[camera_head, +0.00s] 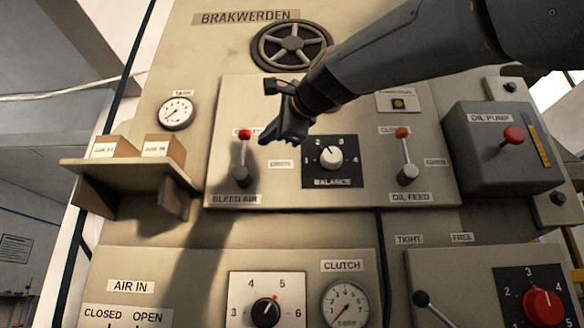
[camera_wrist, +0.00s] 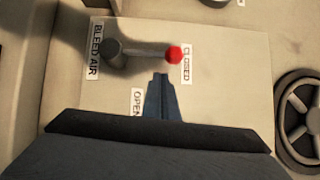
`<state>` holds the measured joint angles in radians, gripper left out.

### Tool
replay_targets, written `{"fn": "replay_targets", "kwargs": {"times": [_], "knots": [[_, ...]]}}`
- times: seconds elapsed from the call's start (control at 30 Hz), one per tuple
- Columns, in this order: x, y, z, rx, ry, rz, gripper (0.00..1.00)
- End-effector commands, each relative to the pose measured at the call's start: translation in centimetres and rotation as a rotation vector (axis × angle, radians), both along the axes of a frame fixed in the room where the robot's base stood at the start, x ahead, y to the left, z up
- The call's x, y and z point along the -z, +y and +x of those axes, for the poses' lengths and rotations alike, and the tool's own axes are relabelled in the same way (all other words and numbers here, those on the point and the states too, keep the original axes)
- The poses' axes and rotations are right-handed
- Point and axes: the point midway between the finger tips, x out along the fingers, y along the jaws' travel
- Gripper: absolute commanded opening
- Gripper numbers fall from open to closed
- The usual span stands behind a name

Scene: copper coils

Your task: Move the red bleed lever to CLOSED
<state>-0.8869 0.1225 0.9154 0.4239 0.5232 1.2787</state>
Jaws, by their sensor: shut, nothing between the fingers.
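The red bleed lever has a red ball knob (camera_head: 244,134) and a grey pivot (camera_head: 241,173) above the BLEED AIR label (camera_head: 235,199). Its arm points up, with the knob at the CLOSED label, which it partly covers. The OPEN label (camera_head: 281,163) lies to the right of the pivot. In the wrist view the red knob (camera_wrist: 174,55) sits beside the CLOSED label (camera_wrist: 187,63). My gripper (camera_head: 266,138) is shut and empty just right of the knob. In the wrist view its fingertips (camera_wrist: 161,77) end close to the knob, with a small gap showing.
The balance dial (camera_head: 330,157) and the orange-knobbed oil feed lever (camera_head: 403,150) are to the right. A handwheel (camera_head: 291,45) is above, partly behind my arm. A shelf (camera_head: 125,170) with small boxes juts out at left.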

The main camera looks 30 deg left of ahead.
Motion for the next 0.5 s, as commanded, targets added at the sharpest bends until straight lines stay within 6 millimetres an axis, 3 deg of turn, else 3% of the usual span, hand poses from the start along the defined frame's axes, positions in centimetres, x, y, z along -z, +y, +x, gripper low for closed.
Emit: {"fn": "replay_targets", "kwargs": {"times": [0.03, 0.3, 0.5], "knots": [[0.2, -1.3, 0.3, 0.004, -0.002, 0.003, 0.00], [-0.1, -6.1, -2.7, 0.001, -0.004, 0.003, 0.00], [-0.1, -8.6, -4.0, 0.000, -0.001, 0.003, 0.00]]}}
